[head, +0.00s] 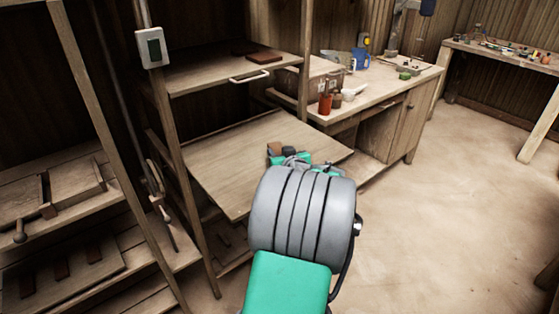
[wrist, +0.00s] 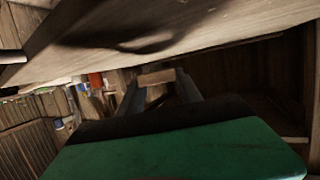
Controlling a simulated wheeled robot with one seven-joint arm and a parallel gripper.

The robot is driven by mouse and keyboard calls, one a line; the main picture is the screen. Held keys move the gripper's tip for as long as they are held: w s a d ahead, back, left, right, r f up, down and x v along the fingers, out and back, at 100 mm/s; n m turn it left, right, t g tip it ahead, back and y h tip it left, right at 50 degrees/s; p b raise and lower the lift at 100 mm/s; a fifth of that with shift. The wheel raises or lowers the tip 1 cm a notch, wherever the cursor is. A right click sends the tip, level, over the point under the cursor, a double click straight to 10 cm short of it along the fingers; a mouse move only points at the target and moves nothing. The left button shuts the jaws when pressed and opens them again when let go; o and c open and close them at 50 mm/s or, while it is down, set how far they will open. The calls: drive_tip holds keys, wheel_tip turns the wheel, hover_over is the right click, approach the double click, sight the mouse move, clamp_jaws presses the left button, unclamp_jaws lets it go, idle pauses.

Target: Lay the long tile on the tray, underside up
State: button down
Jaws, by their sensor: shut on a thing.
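My gripper (wrist: 158,92) is shut on a brown tile (wrist: 156,77), seen nearly end-on between the two fingers in the wrist view. In the head view a small part of the tile (head: 274,147) shows past my arm, above or at a broad wooden board (head: 230,185). Its length and which face is up cannot be told. A flat dark brown tile (head: 265,57) lies on an upper wooden board (head: 205,76) with a pale handle. Which board is the tray is not clear. My arm hides most of the gripper in the head view.
A wooden post (head: 168,125) with a white switch box (head: 152,47) stands left of the boards. A workbench (head: 385,97) with a red-brown jar (head: 325,104) and other small items stands behind right. The floor at right is clear.

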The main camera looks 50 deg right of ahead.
wheel_tip(320, 180, down, 3)
drive_tip(key=shift+r, duration=0.1)
drive_tip(key=shift+a+f+b, duration=0.1)
drive_tip(key=shift+f+b, duration=0.3)
drive_tip(key=shift+b, duration=0.05)
drive_tip(key=shift+f, duration=0.15)
